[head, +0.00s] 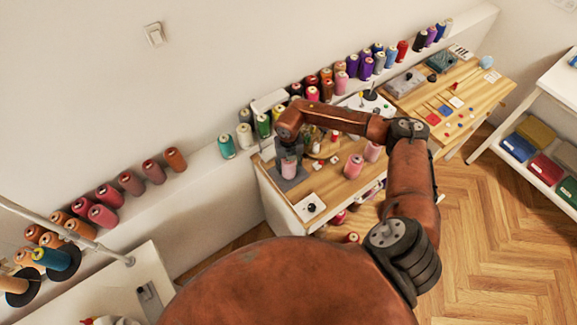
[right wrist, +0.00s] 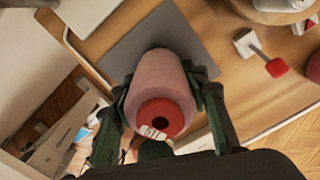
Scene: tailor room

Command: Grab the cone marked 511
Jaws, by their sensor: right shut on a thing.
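A pink thread cone (right wrist: 160,95) with a red core fills the middle of the right wrist view. A white label (right wrist: 152,132) on its near end seems to read 511. My right gripper (right wrist: 165,100) is shut on this cone, a finger on each side. In the head view the cone (head: 289,167) shows below my right gripper (head: 289,158), over a grey mat (head: 290,181) at the left end of the wooden table. I cannot tell whether the cone touches the mat. My left gripper is not in view.
Two more pink cones (head: 354,166) (head: 372,151) stand on the wooden table (head: 330,191) to the right. Many coloured cones line the white wall ledge (head: 205,165) behind it. A small white square item (head: 309,207) lies at the table's front left.

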